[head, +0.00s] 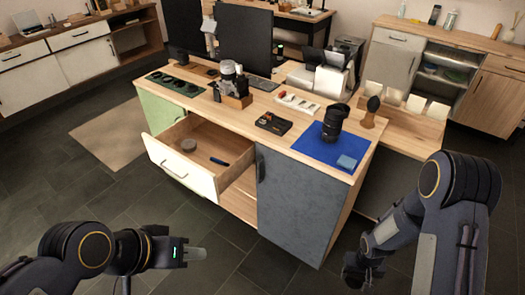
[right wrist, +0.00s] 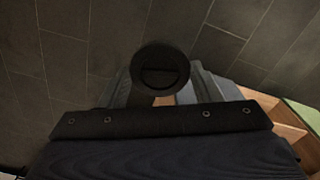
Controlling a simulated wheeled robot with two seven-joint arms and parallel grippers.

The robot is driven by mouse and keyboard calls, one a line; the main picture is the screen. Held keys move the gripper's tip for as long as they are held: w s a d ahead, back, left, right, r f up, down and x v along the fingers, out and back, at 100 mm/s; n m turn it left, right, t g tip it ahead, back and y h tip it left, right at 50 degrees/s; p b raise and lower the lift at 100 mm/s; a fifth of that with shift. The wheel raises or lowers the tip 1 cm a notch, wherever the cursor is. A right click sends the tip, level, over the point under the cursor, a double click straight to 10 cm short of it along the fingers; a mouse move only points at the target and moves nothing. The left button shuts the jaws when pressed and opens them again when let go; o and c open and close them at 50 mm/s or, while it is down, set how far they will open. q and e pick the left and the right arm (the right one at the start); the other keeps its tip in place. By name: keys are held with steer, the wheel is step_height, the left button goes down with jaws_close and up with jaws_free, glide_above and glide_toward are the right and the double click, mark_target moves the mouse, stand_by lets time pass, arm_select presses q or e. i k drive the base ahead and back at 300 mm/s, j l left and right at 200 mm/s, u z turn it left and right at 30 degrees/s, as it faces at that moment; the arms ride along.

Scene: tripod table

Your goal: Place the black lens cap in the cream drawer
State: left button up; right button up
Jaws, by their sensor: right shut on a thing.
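The cream drawer (head: 181,176) is pulled open at the left front of the wooden-topped workbench (head: 225,118). A round grey-brown object (head: 188,145) and a dark blue slim object (head: 219,162) lie in it. My right gripper (head: 362,272) hangs low over the floor, right of the workbench and away from the drawer. In the right wrist view it is shut on the black lens cap (right wrist: 160,72), a round dark disc between the fingers. In the head view the cap cannot be made out. My left gripper (head: 194,254) is in front of the drawer, over the floor; its finger gap is unclear.
A camera lens (head: 334,123) stands on a blue mat (head: 322,146) on the workbench. A camera (head: 231,82), a black tray (head: 273,123) and a monitor (head: 245,38) also stand there. A grey cabinet door (head: 297,204) is right of the drawer. The drawer has free room inside.

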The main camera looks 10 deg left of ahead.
mark_target(208, 153)
steer(key=u, duration=2.25)
steer(key=i+u, duration=0.15)
steer(key=i, duration=0.25)
steer(key=i+l+u, duration=0.2)
steer(key=i, duration=0.25)
steer(key=i+l+u, duration=0.15)
steer(key=i, duration=0.25)
steer(key=i+l+u, duration=0.15)
steer(key=i, duration=0.25)
steer(key=i+z, duration=0.4)
steer(key=i+j+z, duration=0.15)
steer(key=i+z, duration=0.3)
steer(key=i+j+z, duration=0.2)
steer(key=z, duration=0.2)
